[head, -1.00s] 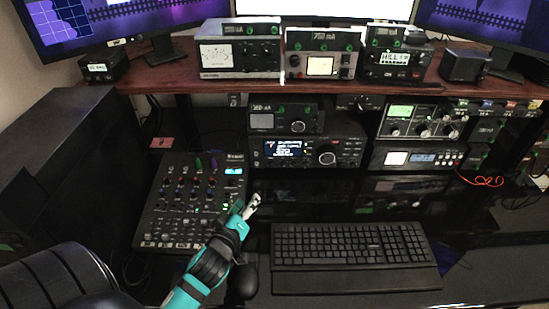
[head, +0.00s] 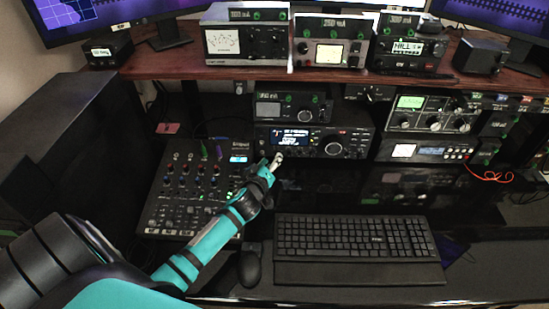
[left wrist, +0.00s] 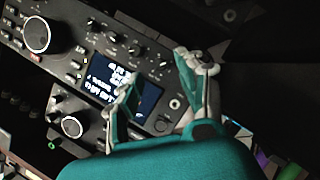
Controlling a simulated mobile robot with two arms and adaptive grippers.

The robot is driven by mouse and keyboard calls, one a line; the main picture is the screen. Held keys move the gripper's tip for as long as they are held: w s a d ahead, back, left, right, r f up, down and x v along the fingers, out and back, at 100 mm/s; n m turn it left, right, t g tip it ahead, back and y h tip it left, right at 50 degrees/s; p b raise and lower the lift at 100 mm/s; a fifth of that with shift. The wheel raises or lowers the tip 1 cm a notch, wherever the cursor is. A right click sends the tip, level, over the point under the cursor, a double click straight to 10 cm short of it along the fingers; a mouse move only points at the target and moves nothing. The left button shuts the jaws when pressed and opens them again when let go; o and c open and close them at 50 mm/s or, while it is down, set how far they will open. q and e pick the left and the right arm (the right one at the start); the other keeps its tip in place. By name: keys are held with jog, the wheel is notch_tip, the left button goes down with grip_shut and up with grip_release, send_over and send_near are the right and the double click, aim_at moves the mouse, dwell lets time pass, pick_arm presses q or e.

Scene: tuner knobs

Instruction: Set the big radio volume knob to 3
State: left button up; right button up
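The big radio (head: 350,139) is a black set with a lit display (head: 296,139), on the lower level below the shelf. A large round knob (head: 334,149) sits right of the display, with smaller knobs and buttons around it. Labels are too small to read, so I cannot tell which knob is the volume or its setting. The left wrist view shows the radio sideways, with the large knob (left wrist: 37,36) and display (left wrist: 122,86). My left gripper (head: 277,160) is at the radio's lower left front; in the wrist view its fingers (left wrist: 160,83) are apart, nothing between them.
A smaller radio (head: 290,107) sits on top of the big one. A mixer (head: 190,195) lies left, under my left arm. A keyboard (head: 350,240) and mouse (head: 250,266) are in front. More radio sets (head: 432,116) stand right. The shelf (head: 175,68) runs above.

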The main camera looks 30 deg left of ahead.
pick_arm(q)
jog(key=shift+x, duration=1.55)
grip_shut()
